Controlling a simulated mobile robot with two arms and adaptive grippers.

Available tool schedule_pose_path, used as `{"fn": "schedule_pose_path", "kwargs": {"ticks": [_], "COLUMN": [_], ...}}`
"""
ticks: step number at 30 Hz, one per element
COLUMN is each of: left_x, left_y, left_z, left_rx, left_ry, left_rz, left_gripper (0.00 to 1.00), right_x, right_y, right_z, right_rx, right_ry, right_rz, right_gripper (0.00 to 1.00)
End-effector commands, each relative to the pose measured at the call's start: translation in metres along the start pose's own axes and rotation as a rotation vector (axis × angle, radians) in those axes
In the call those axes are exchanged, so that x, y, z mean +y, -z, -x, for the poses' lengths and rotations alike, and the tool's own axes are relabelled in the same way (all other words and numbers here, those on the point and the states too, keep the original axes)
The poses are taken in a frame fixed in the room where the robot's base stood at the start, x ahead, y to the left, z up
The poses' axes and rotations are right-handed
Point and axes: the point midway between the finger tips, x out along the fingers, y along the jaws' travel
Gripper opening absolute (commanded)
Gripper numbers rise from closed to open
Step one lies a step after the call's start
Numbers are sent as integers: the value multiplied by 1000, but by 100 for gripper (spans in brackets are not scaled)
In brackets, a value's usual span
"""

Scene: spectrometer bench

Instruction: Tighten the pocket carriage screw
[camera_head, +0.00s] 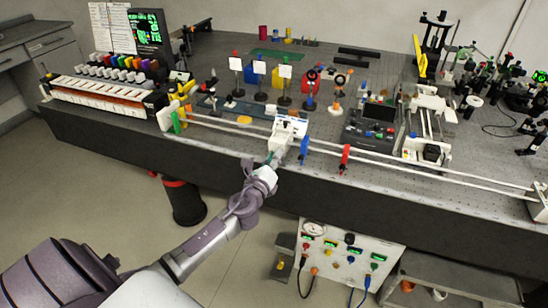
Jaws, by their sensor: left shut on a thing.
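The white pocket carriage (290,124) sits on a pair of long white rails (400,163) along the front of the bench. My left arm comes in from the lower left, and its left gripper (279,146) reaches over the bench edge to the carriage's front side. It is shut at the carriage's front, on what appears to be the pocket carriage screw. The fingers hide the screw, and its turn cannot be seen. My right gripper is not in view.
A blue marker (304,146) and a red marker (345,157) stand on the rails right of the carriage. Green and yellow pieces (176,122) stand at the left rail end. A dark control box (371,123) and several post-mounted optics stand behind. The floor in front is mostly clear.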

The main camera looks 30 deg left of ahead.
Motion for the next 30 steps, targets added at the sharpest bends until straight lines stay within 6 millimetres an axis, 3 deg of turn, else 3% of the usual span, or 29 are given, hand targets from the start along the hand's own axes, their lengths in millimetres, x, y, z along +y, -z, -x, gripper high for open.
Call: {"fn": "schedule_pose_path", "kwargs": {"ticks": [1, 5, 16, 20, 30], "left_x": [1, 1, 1, 1, 1], "left_y": [2, 1, 1, 1, 1], "left_z": [1, 0, 6, 24, 95], "left_rx": [3, 2, 2, 3, 4], "left_ry": [-2, -2, -1, -1, -2], "left_rz": [1, 1, 1, 0, 2], "left_gripper": [22, 42, 42, 42, 42], "right_x": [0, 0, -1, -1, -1], "right_y": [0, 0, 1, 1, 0], "right_z": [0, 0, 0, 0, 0], "right_rx": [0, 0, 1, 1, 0], "right_ry": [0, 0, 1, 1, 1], "right_rz": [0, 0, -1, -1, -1], "right_gripper": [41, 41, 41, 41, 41]}}
